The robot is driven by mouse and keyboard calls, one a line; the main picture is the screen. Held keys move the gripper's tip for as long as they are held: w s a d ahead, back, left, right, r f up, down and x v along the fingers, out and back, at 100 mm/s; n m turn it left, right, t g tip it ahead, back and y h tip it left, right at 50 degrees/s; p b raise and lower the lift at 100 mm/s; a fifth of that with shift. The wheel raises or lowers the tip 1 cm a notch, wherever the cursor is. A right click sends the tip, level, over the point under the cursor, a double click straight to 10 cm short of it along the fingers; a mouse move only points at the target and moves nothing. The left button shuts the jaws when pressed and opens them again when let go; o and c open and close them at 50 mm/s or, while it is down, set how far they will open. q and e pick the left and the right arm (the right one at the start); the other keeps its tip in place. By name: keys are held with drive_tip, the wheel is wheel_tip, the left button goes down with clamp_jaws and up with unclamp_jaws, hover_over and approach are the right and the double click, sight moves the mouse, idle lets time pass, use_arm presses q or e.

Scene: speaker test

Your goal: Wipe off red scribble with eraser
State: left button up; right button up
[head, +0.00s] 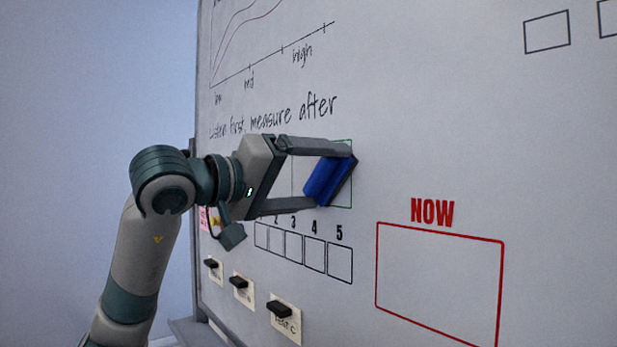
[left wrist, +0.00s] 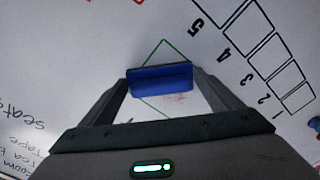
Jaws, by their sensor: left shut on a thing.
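The blue eraser (head: 324,182) with a dark pad is between the fingers of my left gripper (head: 334,176), which is shut on it. The pad side faces the whiteboard, at a green-outlined box; I cannot tell if it touches. The eraser also shows in the left wrist view (left wrist: 161,80), lying across the green box. Faint reddish marks of the scribble (left wrist: 178,98) show just below the eraser inside that box in the left wrist view. In the head view the gripper and eraser hide much of the box and the scribble. My right gripper is not in view.
The whiteboard (head: 420,130) carries handwriting, a graph, a row of numbered boxes (head: 292,247) and a red NOW box (head: 440,235). Dark pieces on paper labels (head: 279,308) sit at the lower left. The board right of the eraser is clear of objects.

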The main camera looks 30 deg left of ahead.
sight(304, 186)
use_arm(q)
drive_tip(key=shift+s+d, duration=0.1)
drive_tip(key=shift+d, duration=0.2)
drive_tip(key=shift+a, duration=0.15)
idle(0.5)
drive_tip(key=shift+w+a+f+b, duration=0.15)
drive_tip(key=shift+w+a, duration=0.15)
drive_tip(key=shift+a, duration=0.4)
drive_tip(key=shift+w+a+r+b, duration=0.15)
drive_tip(key=shift+w+a, duration=0.15)
drive_tip(key=shift+a, duration=0.4)
drive_tip(key=shift+w+a, duration=0.1)
drive_tip(key=shift+a, duration=0.1)
drive_tip(key=shift+a, duration=0.1)
drive_tip(key=shift+w+a, duration=0.35)
drive_tip(key=shift+a, duration=0.45)
drive_tip(key=shift+w+a, duration=0.35)
drive_tip(key=shift+a, duration=0.4)
